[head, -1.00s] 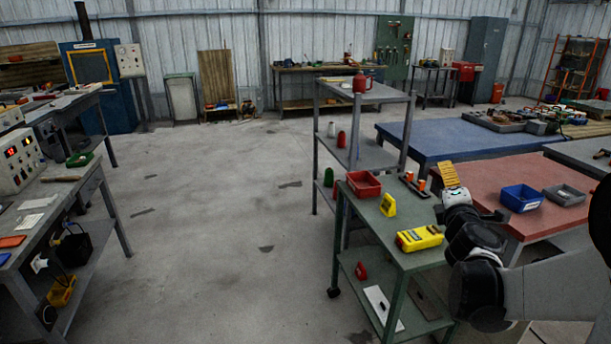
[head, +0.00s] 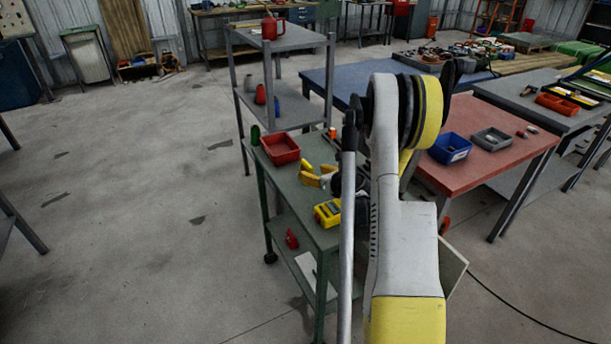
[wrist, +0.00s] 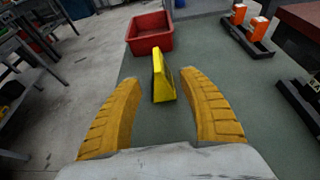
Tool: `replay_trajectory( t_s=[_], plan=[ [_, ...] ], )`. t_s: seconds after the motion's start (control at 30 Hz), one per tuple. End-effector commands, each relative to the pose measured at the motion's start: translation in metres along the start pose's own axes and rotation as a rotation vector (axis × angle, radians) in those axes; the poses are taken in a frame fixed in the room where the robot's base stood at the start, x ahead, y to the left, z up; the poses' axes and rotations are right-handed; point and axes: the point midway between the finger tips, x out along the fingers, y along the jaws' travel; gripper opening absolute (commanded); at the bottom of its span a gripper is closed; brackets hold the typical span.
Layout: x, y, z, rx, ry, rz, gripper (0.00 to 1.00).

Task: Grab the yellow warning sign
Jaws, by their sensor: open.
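The yellow warning sign (wrist: 162,78) stands upright on the green cart top (wrist: 145,122) in the wrist view, a little beyond my fingertips and roughly midway between them. In the head view a small part of the sign (head: 307,168) shows just beyond my gripper (head: 318,178). In the wrist view my gripper (wrist: 162,78) is open, with its two yellow fingers spread and nothing between the pads nearest the palm. My arm hides part of the cart top in the head view.
A red bin (wrist: 150,33) stands just beyond the sign. A dark rack with orange items (wrist: 238,15) is at the right. A yellow device (head: 328,212) lies on the cart's near end. The red table (head: 480,175) bears a blue bin (head: 450,147).

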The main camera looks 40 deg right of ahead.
Motion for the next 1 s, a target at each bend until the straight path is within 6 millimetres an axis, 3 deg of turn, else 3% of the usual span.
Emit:
replay_trajectory(
  t_s=[0.33, 0.63, 0.67, 0.8, 1.0],
  plan=[
    [0.048, 0.001, 0.006, 0.000, -0.001, 0.001, 0.49],
    [0.054, 0.001, 0.009, 0.001, -0.001, 0.000, 0.49],
    [0.054, 0.001, 0.008, 0.001, -0.001, 0.000, 0.45],
    [0.054, 0.001, 0.008, 0.001, -0.001, 0.000, 0.02],
    [0.054, 0.001, 0.008, 0.001, -0.001, 0.000, 0.00]
  ],
)
